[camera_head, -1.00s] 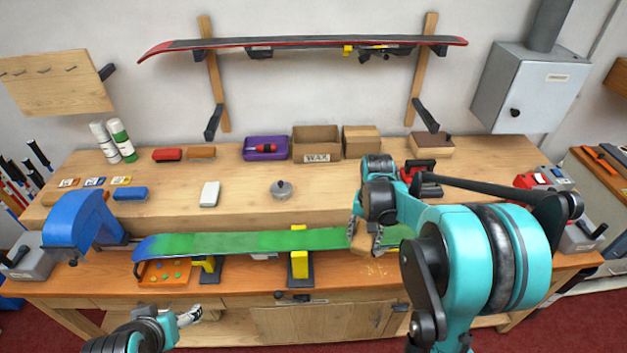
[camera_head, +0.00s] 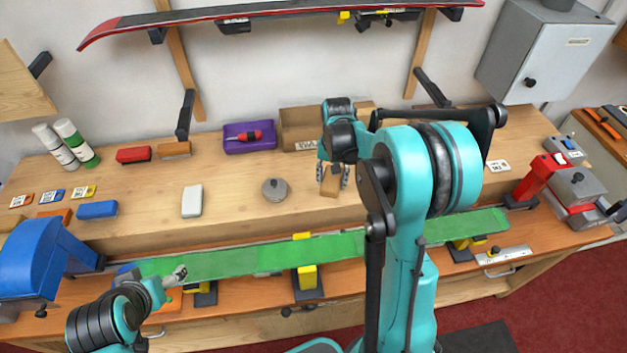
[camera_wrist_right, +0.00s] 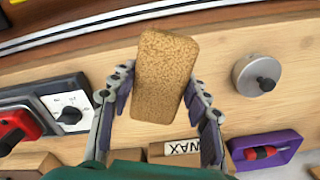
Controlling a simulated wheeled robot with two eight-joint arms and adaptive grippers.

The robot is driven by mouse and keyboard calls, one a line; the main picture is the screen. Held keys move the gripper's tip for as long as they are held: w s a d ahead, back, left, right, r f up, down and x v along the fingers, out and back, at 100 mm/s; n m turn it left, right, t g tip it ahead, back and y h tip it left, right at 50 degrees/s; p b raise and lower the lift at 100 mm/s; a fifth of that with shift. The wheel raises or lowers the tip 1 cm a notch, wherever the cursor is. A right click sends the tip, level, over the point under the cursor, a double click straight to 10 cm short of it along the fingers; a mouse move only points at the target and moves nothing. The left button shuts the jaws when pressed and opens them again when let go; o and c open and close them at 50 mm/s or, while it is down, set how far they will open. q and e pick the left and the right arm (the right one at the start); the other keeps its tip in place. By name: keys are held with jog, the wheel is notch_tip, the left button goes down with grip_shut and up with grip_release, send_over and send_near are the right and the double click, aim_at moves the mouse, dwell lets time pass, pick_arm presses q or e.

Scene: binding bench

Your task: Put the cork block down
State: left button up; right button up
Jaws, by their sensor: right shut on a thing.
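The cork block (camera_head: 330,184) is a tan speckled block held between the fingers of my right gripper (camera_head: 333,176), over the wooden bench's raised shelf. In the right wrist view the cork block (camera_wrist_right: 164,75) stands slightly tilted between both fingers of the gripper (camera_wrist_right: 158,105). I cannot tell whether its underside touches the shelf. My left gripper (camera_head: 178,276) is low at the left, in front of the green ski; its fingers are small in the picture, so I cannot tell if it is open or shut.
The long green ski (camera_head: 215,262) lies along the front on yellow supports. A purple tray (camera_head: 249,142) and the wax box (camera_head: 303,130) are behind. Bare shelf lies between puck and cork.

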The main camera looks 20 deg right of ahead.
send_over(315, 187)
notch_tip(315, 187, down, 5)
jog(key=shift+d+r+b, duration=0.1)
jog(key=shift+b, duration=0.35)
jog(key=shift+w+f+b, duration=0.1)
jog(key=shift+f+b, duration=0.3)
jog(key=shift+f, duration=1.65)
jog(key=shift+f+b, duration=0.3)
jog(key=shift+b, duration=0.1)
jog(key=o, duration=1.2)
jog(key=shift+s, duration=0.2)
jog(key=shift+o, duration=0.6)
jog(key=shift+w, duration=0.15)
